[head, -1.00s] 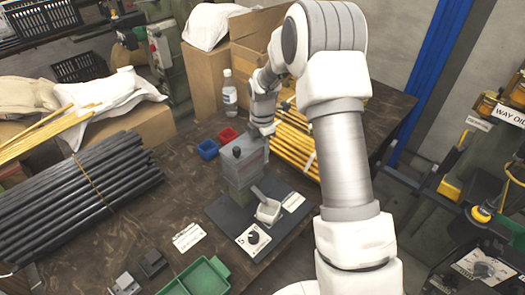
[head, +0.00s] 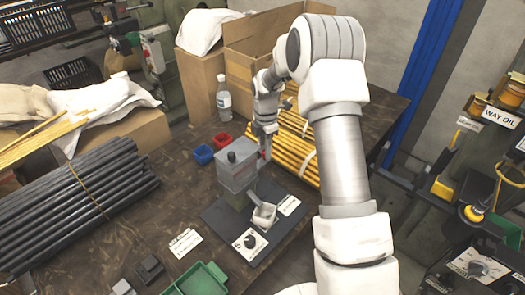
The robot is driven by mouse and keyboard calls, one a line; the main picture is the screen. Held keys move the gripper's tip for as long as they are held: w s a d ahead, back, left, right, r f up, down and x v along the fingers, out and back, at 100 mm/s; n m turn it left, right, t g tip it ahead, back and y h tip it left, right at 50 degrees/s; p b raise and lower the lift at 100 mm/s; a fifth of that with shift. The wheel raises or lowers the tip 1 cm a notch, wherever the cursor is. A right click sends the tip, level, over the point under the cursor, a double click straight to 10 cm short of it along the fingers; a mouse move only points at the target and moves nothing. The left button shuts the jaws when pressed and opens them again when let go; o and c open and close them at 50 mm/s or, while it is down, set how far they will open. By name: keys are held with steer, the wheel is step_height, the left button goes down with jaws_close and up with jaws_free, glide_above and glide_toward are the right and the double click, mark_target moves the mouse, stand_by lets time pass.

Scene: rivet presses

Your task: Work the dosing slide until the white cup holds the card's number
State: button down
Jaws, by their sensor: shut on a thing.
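The grey dosing device (head: 237,168) stands upright on a dark base plate (head: 222,216), with a dark knob on top. The white cup (head: 264,216) sits on the plate in front of it, below a grey chute. What the cup holds is too small to make out. My gripper (head: 266,148) is at the device's upper right side, shut on the slide's end, where a small red part shows. The fingers and slide are mostly hidden by the wrist. A white card (head: 289,205) lies right of the cup; its writing is unreadable.
A dial panel (head: 250,243) is at the plate's front. Another card (head: 185,242) and a green tray (head: 199,281) lie left of it. Dark rods (head: 75,205) fill the left.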

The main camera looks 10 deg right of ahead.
steer(key=c, duration=0.9)
jaws_free()
steer(key=shift+w+d, duration=0.15)
steer(key=shift+d, duration=0.05)
steer(key=shift+r, duration=0.1)
step_height(320, 180, up, 17)
steer(key=shift+r+p, duration=0.15)
steer(key=shift+p, duration=0.65)
